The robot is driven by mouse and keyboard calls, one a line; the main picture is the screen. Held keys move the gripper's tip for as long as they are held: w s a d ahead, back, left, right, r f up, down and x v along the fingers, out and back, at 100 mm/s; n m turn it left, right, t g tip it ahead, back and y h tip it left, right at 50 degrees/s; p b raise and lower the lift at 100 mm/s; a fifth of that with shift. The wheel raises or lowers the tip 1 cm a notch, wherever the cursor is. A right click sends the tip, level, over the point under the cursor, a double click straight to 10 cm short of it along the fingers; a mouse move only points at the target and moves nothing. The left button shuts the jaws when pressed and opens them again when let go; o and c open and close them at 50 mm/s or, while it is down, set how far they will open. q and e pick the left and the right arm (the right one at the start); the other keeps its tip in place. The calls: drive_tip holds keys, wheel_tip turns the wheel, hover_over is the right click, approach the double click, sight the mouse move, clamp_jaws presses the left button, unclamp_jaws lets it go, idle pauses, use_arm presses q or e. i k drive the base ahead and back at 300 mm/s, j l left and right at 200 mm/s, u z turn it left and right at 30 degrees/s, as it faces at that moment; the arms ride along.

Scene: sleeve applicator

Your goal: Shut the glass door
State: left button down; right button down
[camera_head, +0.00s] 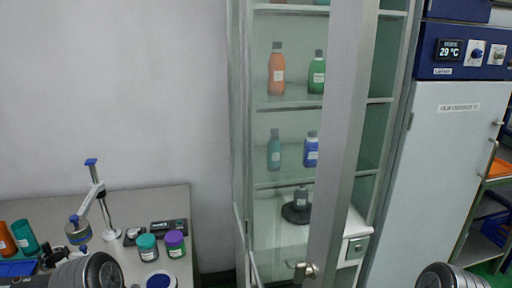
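The glass door (342,130) of the tall cabinet stands open. It swings out toward me, and its light metal frame is seen nearly edge-on. A small metal handle (306,270) shows low on the door, near the bottom edge of the picture. The cabinet (240,130) behind it shows its shelves through the open front. Parts of my arms show at the bottom left and bottom right, both apart from the door in the picture. Neither gripper's fingers are visible.
Shelves hold an orange bottle (277,70), a green bottle (317,73) and blue bottles. A grey table (150,203) with jars and a blue-topped stand (95,190) is at left. A white-doored unit (430,160) with a blue panel stands right of the cabinet.

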sight(353, 23)
drive_tip(key=k+u, duration=0.4)
drive_tip(key=k+j+u, duration=0.15)
drive_tip(key=u, duration=0.2)
drive_tip(key=k+j+u, duration=0.25)
drive_tip(key=u, duration=0.15)
